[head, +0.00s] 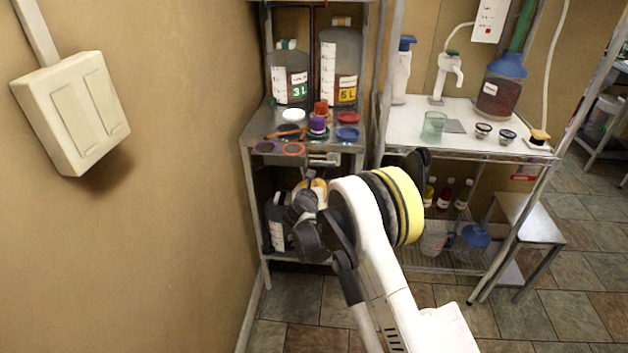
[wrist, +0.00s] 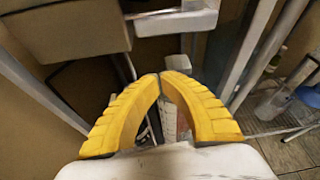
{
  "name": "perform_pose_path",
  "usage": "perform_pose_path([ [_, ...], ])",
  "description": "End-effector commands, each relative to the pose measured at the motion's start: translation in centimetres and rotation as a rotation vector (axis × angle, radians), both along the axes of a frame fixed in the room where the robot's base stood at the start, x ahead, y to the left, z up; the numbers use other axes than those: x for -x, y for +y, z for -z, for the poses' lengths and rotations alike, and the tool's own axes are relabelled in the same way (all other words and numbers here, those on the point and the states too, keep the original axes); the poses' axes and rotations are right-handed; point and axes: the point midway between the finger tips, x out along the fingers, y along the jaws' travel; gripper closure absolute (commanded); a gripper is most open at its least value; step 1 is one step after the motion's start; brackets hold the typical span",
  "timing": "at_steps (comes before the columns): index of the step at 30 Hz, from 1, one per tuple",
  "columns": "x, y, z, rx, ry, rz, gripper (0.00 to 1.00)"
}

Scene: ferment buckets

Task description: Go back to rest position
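My gripper (wrist: 160,76) shows in the wrist view with its two yellow fingers curved together and their tips meeting. Nothing is seen held between the tips. In the head view my arm reaches forward to the left metal rack, and my gripper (head: 311,188) is mostly hidden behind my own wrist, just below the rack's top shelf (head: 258,130). The wrist view looks down past the rack's edge, with a pale strip partly hidden behind the fingers.
The left shelf holds a 3 L jug (head: 290,78), a 5 L jug (head: 342,65) and several coloured lids. A dark labelled jug (head: 277,222) stands below. A white table (head: 462,135) on the right bears a green cup (head: 433,126). A wall (head: 170,220) bounds the left.

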Motion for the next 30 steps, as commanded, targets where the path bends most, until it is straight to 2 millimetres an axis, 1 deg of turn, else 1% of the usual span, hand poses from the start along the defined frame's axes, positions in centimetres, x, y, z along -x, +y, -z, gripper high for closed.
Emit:
perform_pose_path([
  [1,1.5,0.2,-1.7,0.001,0.0,-0.004,1.0],
  [3,3.1,0.2,-2.3,0.0,0.0,-0.002,1.0],
  [6,5.1,0.3,-2.8,-0.001,0.001,-0.002,1.0],
  [9,6.6,0.3,-3.1,-0.001,0.002,0.0,1.0],
  [13,7.6,0.3,-3.3,-0.001,0.002,0.001,1.0],
  [17,8.0,0.3,-3.4,0.0,0.001,0.0,1.0],
  [19,7.8,0.1,-4.2,0.014,-0.01,-0.006,1.0],
  [20,7.7,0.0,-4.8,0.027,-0.02,-0.013,1.0],
  [23,7.0,-0.9,-9.2,0.118,-0.082,-0.055,1.0],
  [24,6.6,-1.4,-11.8,0.178,-0.118,-0.083,1.0],
  [26,6.4,-2.2,-16.5,0.291,-0.182,-0.136,1.0],
  [27,6.5,-2.7,-19.8,0.383,-0.227,-0.177,1.0],
  [29,7.0,-3.4,-24.4,0.527,-0.288,-0.243,1.0],
  [30,7.6,-3.6,-27.1,0.625,-0.324,-0.288,1.0],
])
